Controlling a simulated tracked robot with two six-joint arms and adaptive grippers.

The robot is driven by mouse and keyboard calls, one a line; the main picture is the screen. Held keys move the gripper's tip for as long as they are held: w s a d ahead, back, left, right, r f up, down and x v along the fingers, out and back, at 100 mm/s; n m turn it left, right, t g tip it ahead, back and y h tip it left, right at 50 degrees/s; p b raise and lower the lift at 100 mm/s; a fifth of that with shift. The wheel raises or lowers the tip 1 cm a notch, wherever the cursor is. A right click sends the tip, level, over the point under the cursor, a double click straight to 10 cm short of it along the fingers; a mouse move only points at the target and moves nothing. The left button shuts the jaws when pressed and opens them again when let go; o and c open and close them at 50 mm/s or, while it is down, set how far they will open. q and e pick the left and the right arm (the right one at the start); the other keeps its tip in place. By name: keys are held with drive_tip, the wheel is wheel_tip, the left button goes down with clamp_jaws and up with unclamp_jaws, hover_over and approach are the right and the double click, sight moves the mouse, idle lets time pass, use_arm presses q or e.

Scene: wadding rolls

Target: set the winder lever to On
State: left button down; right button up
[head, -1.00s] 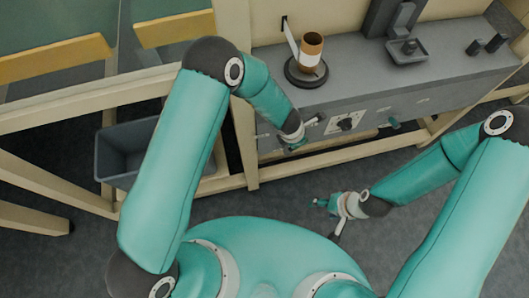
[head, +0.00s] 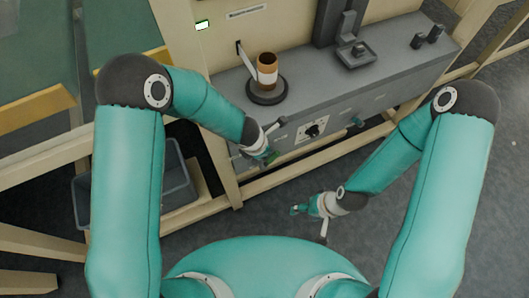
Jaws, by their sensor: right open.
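I cannot tell which of these is the winder lever, and no On mark is readable. My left gripper (head: 267,155) is at the front panel, left of the knob; its fingers are too small to tell open or shut, and it may hide part of the panel. My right gripper (head: 299,210) is open and empty, in front of and below the panel, apart from it.
A brown and white roll (head: 267,71) stands on a round dark base on the bench, beside a thin pale arm (head: 246,58). A grey bin (head: 180,188) is at the left. A wooden rail (head: 290,174) runs below the panel.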

use_arm(q)
drive_tip(key=v, duration=0.2)
drive_tip(key=p+v, duration=0.1)
drive_tip(key=shift+d+r, duration=0.25)
drive_tip(key=shift+r, duration=0.05)
drive_tip(key=shift+w, duration=0.1)
drive_tip(key=s+a+f+m+g+y, duration=0.1)
drive_tip(key=s+a+f, duration=0.25)
drive_tip(key=a, duration=0.35)
drive_tip(key=s+a+f+m+g, duration=0.1)
drive_tip(key=s+a+f+m, duration=0.1)
drive_tip(key=s+a+f, duration=0.3)
drive_tip(key=s+m+h, duration=0.2)
drive_tip(key=s+m, duration=0.6)
drive_tip(key=m, duration=1.1)
drive_tip(key=shift+r+m+h, duration=0.4)
